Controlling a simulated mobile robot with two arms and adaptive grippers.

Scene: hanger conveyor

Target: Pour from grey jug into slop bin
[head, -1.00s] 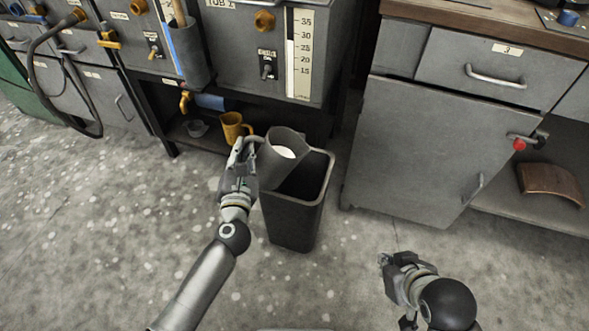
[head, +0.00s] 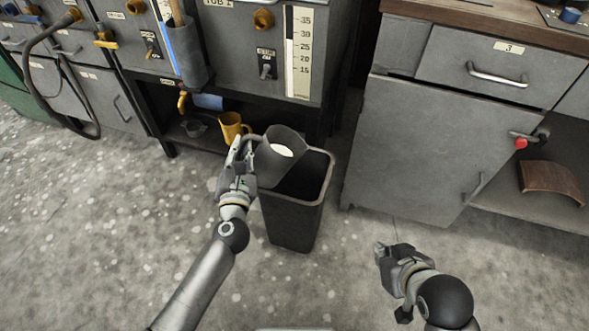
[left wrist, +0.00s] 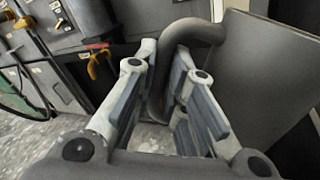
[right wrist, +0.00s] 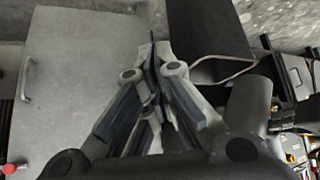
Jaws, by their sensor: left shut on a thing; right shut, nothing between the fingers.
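The grey jug (head: 270,160) is held by my left gripper (head: 243,160) at the left rim of the dark slop bin (head: 292,222). The jug leans toward the right, and a white surface shows inside its mouth. In the left wrist view my left gripper (left wrist: 172,95) is shut on the handle (left wrist: 157,95) of the jug (left wrist: 255,75). No stream from the jug is visible in the head view. The slop bin stands on the floor, open at the top, its inside dark. My right gripper (head: 380,250) is shut and empty, low at the right; its fingers meet in the right wrist view (right wrist: 155,60).
A yellow jug (head: 231,126) and a small clear cup (head: 194,128) stand on the low shelf behind. The tub (head: 270,55) with its level scale is above the bin. A grey cabinet (head: 400,150) stands right. The floor in front is clear.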

